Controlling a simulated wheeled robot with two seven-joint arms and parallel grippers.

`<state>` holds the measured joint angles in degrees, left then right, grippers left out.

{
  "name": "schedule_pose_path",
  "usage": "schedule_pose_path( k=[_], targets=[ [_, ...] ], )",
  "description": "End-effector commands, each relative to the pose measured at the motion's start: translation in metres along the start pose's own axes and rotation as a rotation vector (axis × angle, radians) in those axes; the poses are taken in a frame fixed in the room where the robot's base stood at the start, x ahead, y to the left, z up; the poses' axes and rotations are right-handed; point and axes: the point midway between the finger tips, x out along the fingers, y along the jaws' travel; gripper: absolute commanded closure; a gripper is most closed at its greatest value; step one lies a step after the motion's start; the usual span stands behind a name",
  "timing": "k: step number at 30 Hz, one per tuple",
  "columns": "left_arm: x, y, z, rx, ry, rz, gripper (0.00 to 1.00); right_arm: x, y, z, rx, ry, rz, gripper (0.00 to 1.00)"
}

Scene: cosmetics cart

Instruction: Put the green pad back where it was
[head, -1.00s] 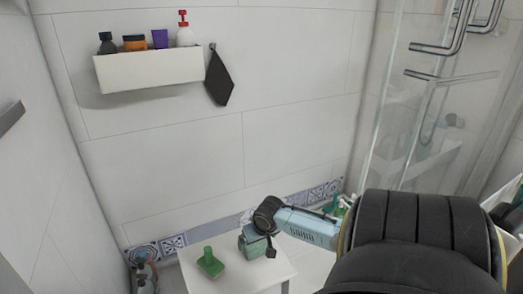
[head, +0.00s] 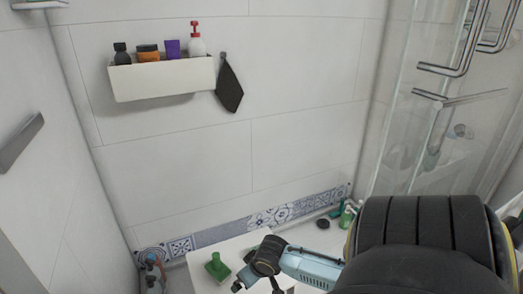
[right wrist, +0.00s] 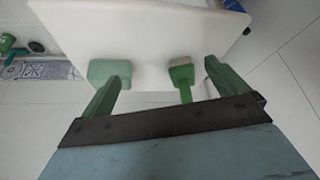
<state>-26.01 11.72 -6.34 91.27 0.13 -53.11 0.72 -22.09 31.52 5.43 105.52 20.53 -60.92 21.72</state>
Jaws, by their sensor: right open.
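A pale green pad (right wrist: 108,71) lies on the white stool top (right wrist: 150,25) in the right wrist view, just beyond the left finger. A brighter green brush-like item with a handle (right wrist: 182,78) lies to its right, nearer the other finger; a green item with a raised handle also shows on the stool in the head view (head: 217,267). In the head view my right gripper (head: 257,284) is low over the stool, and the pad seems hidden by the arm. My left gripper is not in view.
A white wall shelf (head: 165,78) holds several bottles and jars. A dark cloth (head: 229,87) hangs beside it. Bottles (head: 152,272) stand on the floor left of the stool. Green bottles (head: 345,213) stand near the glass shower door (head: 405,120).

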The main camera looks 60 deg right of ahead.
Motion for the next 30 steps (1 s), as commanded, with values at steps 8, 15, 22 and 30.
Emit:
schedule_pose_path(
  k=[8,15,22,30],
  targets=[
    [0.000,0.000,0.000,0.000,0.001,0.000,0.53,0.052,-0.086,0.135,-0.317,-0.134,-0.032,0.01],
    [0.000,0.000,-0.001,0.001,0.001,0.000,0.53,0.066,-0.113,0.194,-0.451,-0.209,-0.047,0.01],
    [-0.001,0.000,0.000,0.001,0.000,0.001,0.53,0.066,-0.113,0.194,-0.453,-0.210,-0.046,0.01],
    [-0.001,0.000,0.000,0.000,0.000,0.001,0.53,0.066,-0.113,0.194,-0.451,-0.210,-0.046,0.01]
  ],
)
